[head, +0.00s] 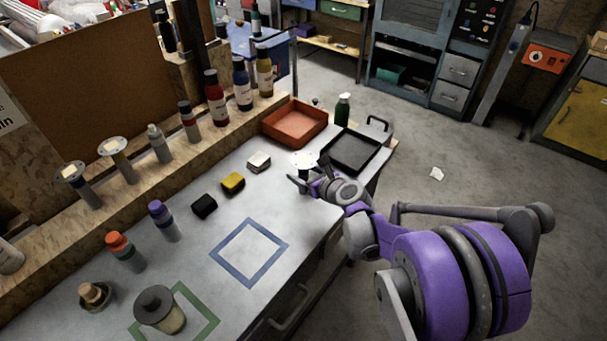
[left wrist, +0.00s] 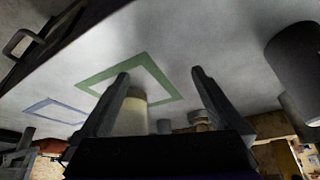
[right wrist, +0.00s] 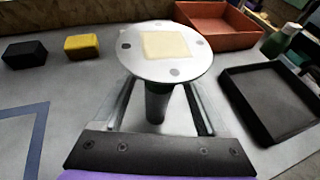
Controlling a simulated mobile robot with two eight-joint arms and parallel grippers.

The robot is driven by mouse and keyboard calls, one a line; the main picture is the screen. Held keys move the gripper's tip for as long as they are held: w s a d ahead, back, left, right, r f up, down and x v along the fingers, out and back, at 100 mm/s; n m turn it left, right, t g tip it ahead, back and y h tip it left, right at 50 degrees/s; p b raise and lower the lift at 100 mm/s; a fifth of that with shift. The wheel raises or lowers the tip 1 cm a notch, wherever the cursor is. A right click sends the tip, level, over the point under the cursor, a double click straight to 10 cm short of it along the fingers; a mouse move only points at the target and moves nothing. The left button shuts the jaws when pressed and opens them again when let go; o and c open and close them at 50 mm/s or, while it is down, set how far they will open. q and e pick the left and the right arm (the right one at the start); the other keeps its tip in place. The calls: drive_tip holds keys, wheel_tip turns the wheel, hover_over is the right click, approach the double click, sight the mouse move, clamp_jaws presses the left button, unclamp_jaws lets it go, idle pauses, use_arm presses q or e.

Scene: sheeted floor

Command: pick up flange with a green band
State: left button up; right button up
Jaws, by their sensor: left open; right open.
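A flange (head: 303,160) with a round pale disc top stands on the bench at my right gripper (head: 312,182). In the right wrist view this flange (right wrist: 165,50) shows a silver disc with holes, a cream square on top and a dark stem. The open fingers of my right gripper (right wrist: 160,110) lie on either side of the stem; contact cannot be told. Two other flanges stand on the back ledge, one with a yellowish band (head: 116,150) and one with a bluish band (head: 72,174). My left gripper (left wrist: 160,90) is open, seen only in its wrist view.
A red tray (head: 296,140) and a black tray (head: 331,159) lie beyond the flange, with a green bottle (head: 342,109) behind. Black (head: 204,206) and yellow (head: 233,183) blocks lie left. A dark-capped cream jar (head: 172,323) stands on the green square outline. The blue square outline (head: 220,258) is empty.

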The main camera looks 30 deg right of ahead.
clamp_jaws()
idle(0.4)
drive_tip(key=shift+r, duration=0.1)
